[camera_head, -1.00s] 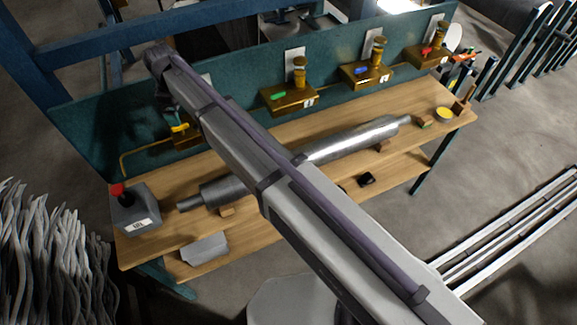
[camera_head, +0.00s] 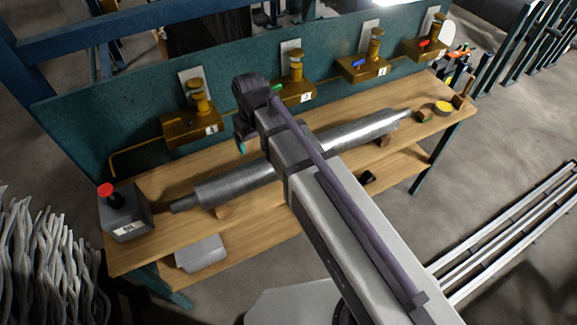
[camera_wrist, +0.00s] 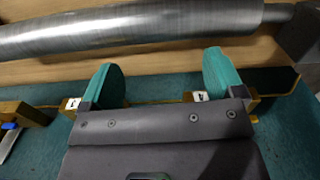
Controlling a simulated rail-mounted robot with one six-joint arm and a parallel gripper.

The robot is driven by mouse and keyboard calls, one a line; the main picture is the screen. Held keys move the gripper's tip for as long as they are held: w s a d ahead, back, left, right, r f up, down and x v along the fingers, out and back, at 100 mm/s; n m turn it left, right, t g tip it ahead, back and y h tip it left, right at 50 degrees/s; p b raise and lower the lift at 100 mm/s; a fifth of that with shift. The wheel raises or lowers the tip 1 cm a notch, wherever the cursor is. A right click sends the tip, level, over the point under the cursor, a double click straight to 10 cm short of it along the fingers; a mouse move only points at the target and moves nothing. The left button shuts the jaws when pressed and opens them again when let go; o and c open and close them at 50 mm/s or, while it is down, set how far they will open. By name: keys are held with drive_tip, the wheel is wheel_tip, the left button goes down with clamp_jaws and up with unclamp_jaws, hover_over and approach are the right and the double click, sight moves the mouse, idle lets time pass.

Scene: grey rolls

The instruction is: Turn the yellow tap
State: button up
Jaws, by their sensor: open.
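The leftmost brass valve box (camera_head: 191,124) stands against the teal back panel at the rear of the bench. A brass column rises from it. Its yellow tap handle is hard to tell from the brass in the head view. My gripper (camera_head: 242,147) hangs over the bench, to the right of this box and in front of the green-handled valve. In the wrist view my gripper (camera_wrist: 162,70) shows two teal fingers spread wide with nothing between them. The gripper body hides most of the valve boxes there.
A long grey metal roll (camera_head: 240,184) lies along the wooden bench (camera_head: 150,243), close to my gripper. Valves with blue (camera_head: 360,62) and red (camera_head: 425,43) handles stand farther right. A grey box with a red button (camera_head: 106,189) sits at the bench's left end.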

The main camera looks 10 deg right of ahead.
drive_tip(key=s+d+f+m+b, duration=0.2)
drive_tip(key=s+d+f+b, duration=0.1)
drive_tip(key=s+d, duration=0.3)
drive_tip(key=shift+s+d+f+m, duration=0.2)
drive_tip(key=shift+d+f+m, duration=0.15)
drive_tip(key=shift+d, duration=0.75)
drive_tip(key=shift+f, duration=0.1)
drive_tip(key=s+d+f+m+b, duration=0.1)
drive_tip(key=s+d+f+b, duration=0.2)
drive_tip(key=d, duration=0.3)
drive_tip(key=shift+d+f+m+b, duration=0.35)
drive_tip(key=shift+f+b, duration=0.05)
drive_tip(key=shift+b, duration=0.1)
